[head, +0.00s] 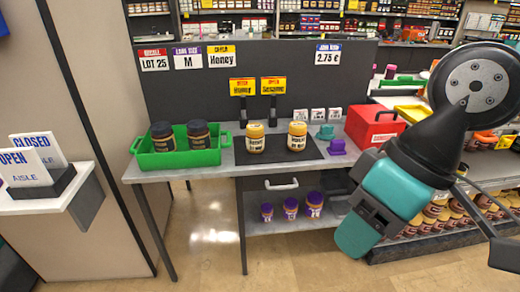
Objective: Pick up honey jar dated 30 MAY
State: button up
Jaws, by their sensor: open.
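Two jars with golden lids and pale labels stand upright on the dark mat of the counter, a left jar (255,138) and a right jar (297,137). Their label print is too small to read for sure, so I cannot tell which, if either, is the honey jar dated 30 MAY. Two dark jars (199,135) stand in a green tray (177,158) to the left. My gripper (357,230), at the end of my teal and black arm, hangs in front of the counter's right side, low and apart from the jars. It is open and empty; its fingertips are hard to make out.
A red box (373,124) and purple and teal pieces (337,146) stand right of the jars. Several purple-lidded jars (290,207) sit on the lower shelf. A side counter (62,193) stands left.

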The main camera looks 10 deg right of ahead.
aim_at(255, 132)
jog(key=u, duration=1.4)
jog(key=i, duration=1.85)
jog(key=z, duration=0.85)
jog(key=i, duration=0.85)
jog(key=z, duration=0.7)
